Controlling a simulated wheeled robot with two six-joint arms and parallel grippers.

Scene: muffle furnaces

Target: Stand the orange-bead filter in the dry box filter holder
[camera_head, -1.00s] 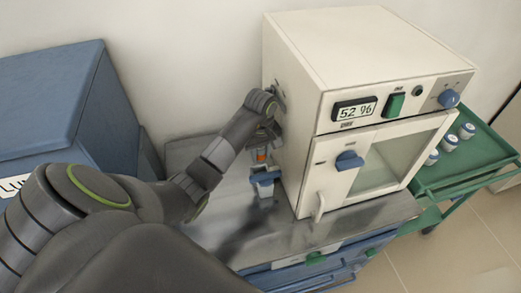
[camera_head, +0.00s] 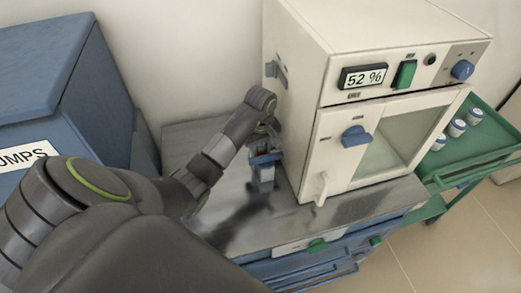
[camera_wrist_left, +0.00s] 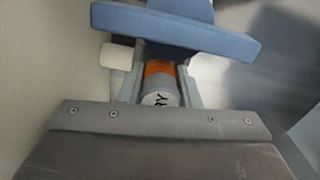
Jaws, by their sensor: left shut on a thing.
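The orange-bead filter (camera_wrist_left: 160,85) shows in the left wrist view as a small cylinder with an orange band and a pale grey end with dark lettering. My left gripper (camera_wrist_left: 158,72) is shut on it, one finger on each side. In the head view my left gripper (camera_head: 266,141) is just above the blue-topped holder (camera_head: 264,160), beside the white dry box. The blue holder part (camera_wrist_left: 175,30) also shows beyond the filter in the wrist view. The arm mostly hides the filter in the head view. I cannot tell whether filter and holder touch. My right gripper is not in view.
The dry box (camera_head: 335,165) stands right of the holder on the metal bench top (camera_head: 235,235); its display reads 52 %. A large blue case (camera_head: 60,75) stands at the left. A green cart (camera_head: 480,160) with several white-lidded jars is at the right.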

